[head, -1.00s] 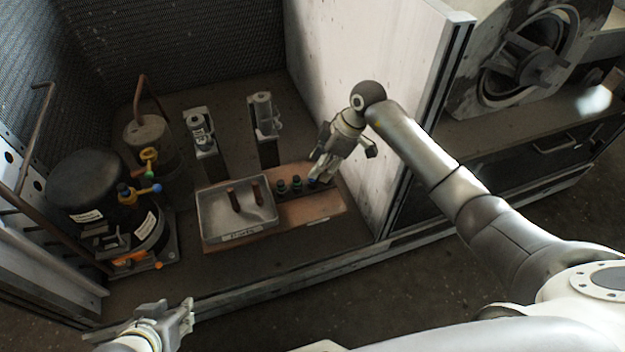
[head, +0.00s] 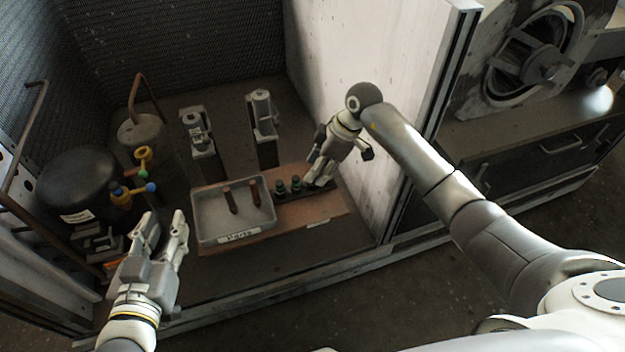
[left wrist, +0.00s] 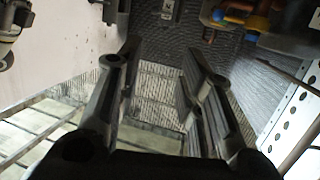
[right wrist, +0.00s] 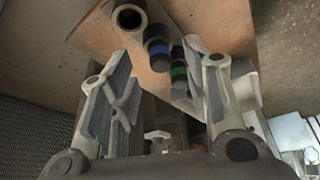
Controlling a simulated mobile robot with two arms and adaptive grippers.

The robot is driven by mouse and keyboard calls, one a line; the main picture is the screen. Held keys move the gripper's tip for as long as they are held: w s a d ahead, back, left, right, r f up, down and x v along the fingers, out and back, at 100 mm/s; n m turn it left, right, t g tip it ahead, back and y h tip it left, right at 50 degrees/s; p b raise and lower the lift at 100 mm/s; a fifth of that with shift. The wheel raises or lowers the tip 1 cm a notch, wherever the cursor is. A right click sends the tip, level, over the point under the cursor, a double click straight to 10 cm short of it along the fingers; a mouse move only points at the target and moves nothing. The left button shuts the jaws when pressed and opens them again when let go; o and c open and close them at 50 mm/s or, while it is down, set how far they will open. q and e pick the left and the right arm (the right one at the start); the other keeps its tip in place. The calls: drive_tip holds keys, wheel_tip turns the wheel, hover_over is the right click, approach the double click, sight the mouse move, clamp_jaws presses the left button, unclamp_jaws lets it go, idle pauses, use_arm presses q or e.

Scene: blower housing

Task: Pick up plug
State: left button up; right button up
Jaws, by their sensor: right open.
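Small dark plugs with green bands (head: 288,184) stand in a black rack on the brown board. In the right wrist view, a blue-banded plug (right wrist: 157,52) and green-banded plugs (right wrist: 178,76) stand in a row past my fingers. My right gripper (head: 318,180) is open and tilted down at the right end of the rack. It hides that end in the head view. In the right wrist view, its fingers (right wrist: 165,88) are apart, with no plug clearly held. My left gripper (head: 163,222) is open and empty, in front of the black compressor.
A metal tray (head: 207,240) with two brown rods lies left of the rack. Two upright grey fixtures (head: 264,125) stand behind. The black compressor (head: 78,185) with hoses is at left. A white wall panel (head: 370,60) rises close beside my right gripper.

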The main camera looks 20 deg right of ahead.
drive_tip(key=shift+b+x, duration=0.95)
drive_tip(key=shift+b, duration=0.05)
use_arm(q)
wheel_tip(320, 180, up, 10)
drive_tip(key=d+t+h, duration=0.1)
drive_tip(key=t+h, duration=0.1)
drive_tip(key=t, duration=0.4)
drive_tip(key=shift+d, duration=0.25)
use_arm(e)
drive_tip(key=c, duration=0.8)
